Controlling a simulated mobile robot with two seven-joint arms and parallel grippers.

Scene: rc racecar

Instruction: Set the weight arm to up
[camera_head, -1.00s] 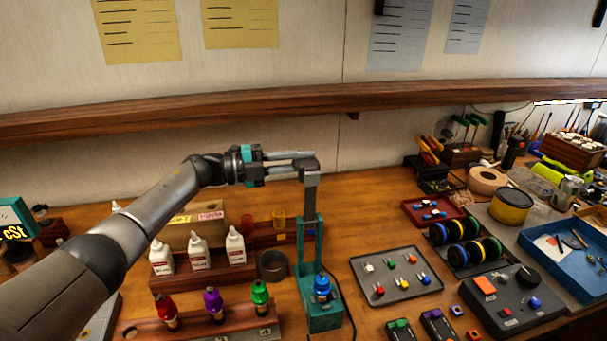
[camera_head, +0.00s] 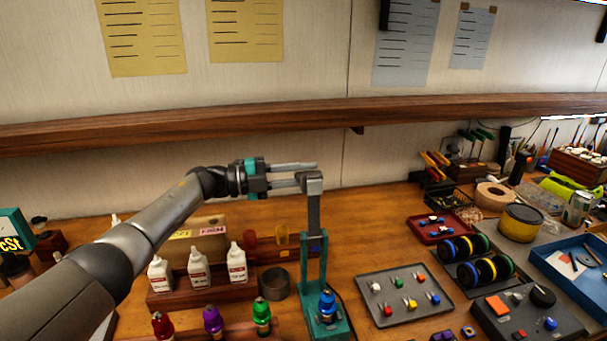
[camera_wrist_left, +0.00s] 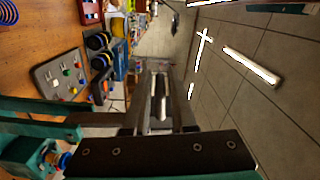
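The teal stand (camera_head: 336,326) stands on the bench, with a blue-topped piece (camera_head: 327,304) at its base. Its grey weight arm (camera_head: 314,214) points upward from the teal uprights and ends in a grey block (camera_head: 312,183). My left gripper (camera_head: 317,173) comes in from the left at block height. Its two fingers are spread, one above the block and one at the block's left side. I cannot tell whether the lower finger touches it. In the left wrist view the stand (camera_wrist_left: 22,152) shows at the lower left. My right gripper is out of view.
White bottles (camera_head: 198,268) on a wooden rack and coloured bottles (camera_head: 213,320) stand left of the stand. A grey tray of small switches (camera_head: 385,281) and a control box (camera_head: 530,318) lie right. A wooden shelf (camera_head: 230,118) runs along the wall behind.

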